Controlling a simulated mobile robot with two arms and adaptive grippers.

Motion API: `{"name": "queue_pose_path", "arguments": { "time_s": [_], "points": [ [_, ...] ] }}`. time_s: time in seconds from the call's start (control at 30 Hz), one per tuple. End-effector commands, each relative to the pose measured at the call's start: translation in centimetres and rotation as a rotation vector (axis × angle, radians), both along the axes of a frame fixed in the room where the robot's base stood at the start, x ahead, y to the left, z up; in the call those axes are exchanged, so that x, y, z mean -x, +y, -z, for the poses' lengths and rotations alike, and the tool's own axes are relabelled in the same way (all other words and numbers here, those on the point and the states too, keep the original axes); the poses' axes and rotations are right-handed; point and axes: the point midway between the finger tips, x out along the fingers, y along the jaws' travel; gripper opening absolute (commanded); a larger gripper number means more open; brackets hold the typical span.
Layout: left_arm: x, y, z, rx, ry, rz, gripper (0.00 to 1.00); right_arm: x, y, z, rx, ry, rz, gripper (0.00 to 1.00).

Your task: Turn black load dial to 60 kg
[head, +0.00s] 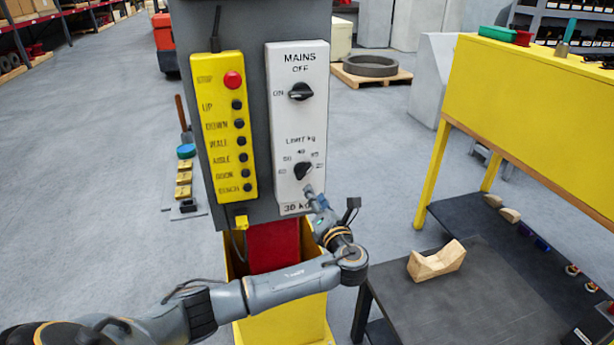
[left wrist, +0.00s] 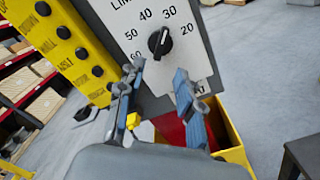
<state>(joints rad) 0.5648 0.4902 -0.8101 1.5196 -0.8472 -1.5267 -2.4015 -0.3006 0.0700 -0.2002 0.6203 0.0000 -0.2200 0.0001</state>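The black load dial (head: 302,171) sits on the lower part of the white panel (head: 285,125), under a limit/kg label. It also shows in the left wrist view (left wrist: 160,42), ringed by marks from 20 to 60. Its white line appears to point toward 30, and the text at the panel's bottom appears to read 30 kg. My left gripper (head: 315,197) is just below the dial. In the left wrist view its two blue-grey fingers (left wrist: 157,82) are spread apart, empty and clear of the dial. My right gripper is not in view.
A black mains dial (head: 301,92) is higher on the same panel. A yellow button box (head: 225,125) stands close on the left, with a red stop button (head: 233,80). A dark table (head: 470,300) with a wooden block (head: 437,262) is at lower right.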

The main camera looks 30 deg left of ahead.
Motion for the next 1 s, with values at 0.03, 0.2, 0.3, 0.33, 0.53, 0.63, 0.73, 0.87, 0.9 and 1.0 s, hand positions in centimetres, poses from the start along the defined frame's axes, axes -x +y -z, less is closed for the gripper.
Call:
{"name": "queue_pose_path", "arguments": {
  "time_s": [0.03,0.2,0.3,0.33,0.53,0.63,0.73,0.87,0.9,1.0],
  "points": [
    [-0.7,1.0,-0.3,-0.003,0.000,-0.004,0.36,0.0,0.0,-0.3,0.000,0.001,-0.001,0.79],
    [-3.1,3.9,-0.2,-0.001,0.000,-0.005,0.36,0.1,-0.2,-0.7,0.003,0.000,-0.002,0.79],
    [-4.4,5.3,-0.2,0.000,0.000,-0.003,0.36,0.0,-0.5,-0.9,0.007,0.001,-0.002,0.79],
    [-4.7,5.7,-0.1,0.001,0.000,-0.004,0.36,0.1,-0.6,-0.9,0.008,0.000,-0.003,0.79],
    [-6.2,7.3,0.0,0.003,0.000,-0.001,0.36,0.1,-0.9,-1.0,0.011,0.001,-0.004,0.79],
    [-6.5,7.6,0.0,0.003,0.000,0.001,0.36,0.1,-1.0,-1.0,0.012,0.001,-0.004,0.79],
    [-6.6,7.7,0.0,0.004,-0.001,0.001,0.36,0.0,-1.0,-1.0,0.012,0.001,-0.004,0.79],
    [-6.6,7.7,0.1,0.004,0.000,0.001,0.36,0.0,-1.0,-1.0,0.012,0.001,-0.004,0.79],
    [-6.6,7.7,0.1,0.004,0.000,0.001,0.36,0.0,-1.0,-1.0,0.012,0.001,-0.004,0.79],
    [-6.6,7.7,0.1,0.003,0.000,0.001,0.20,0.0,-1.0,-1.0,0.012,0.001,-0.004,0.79]
  ]
}}
